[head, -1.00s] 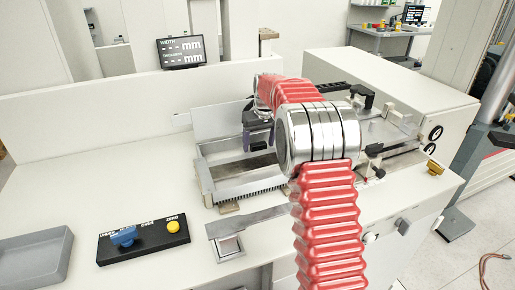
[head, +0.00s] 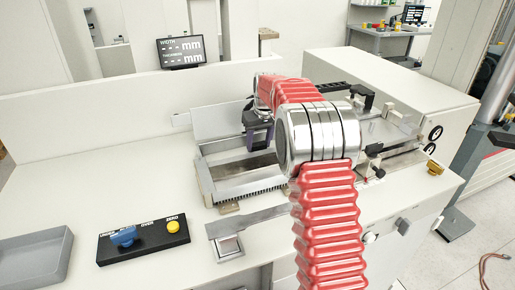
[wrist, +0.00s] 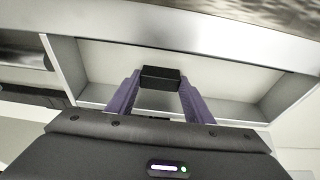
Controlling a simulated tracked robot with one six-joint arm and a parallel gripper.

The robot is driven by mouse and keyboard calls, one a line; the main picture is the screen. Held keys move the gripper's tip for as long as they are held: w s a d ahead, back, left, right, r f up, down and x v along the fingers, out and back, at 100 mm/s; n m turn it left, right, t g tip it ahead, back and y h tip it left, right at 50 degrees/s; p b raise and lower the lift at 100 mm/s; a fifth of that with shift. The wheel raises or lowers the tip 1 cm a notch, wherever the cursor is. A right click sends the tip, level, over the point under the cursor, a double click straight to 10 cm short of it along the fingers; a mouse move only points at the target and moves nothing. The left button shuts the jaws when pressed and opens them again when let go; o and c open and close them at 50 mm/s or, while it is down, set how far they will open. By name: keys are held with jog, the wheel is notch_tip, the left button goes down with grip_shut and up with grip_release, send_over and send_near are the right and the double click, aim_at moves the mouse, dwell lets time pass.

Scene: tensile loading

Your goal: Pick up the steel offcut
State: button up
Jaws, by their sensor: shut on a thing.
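My gripper (wrist: 160,82) has its two purple fingers closed on a small dark block, the steel offcut (wrist: 161,74), in the wrist view. The block lies crosswise between the fingertips, above a pale-floored, metal-walled tray. In the head view my gripper (head: 259,137) is over the back part of the metal-framed tray (head: 205,180), left of my red arm. The offcut cannot be made out in the head view, and the gap below it is hard to judge.
A control box (head: 145,242) with a blue knob and a yellow button sits at front left, beside a grey tray (head: 35,256). A flat metal arm with a square pad (head: 229,247) lies in front. A measuring display (head: 181,51) stands behind.

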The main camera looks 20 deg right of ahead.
aim_at(259, 144)
jog(key=shift+c, duration=1.4)
jog(key=shift+r, duration=0.1)
notch_tip(259, 144, up, 10)
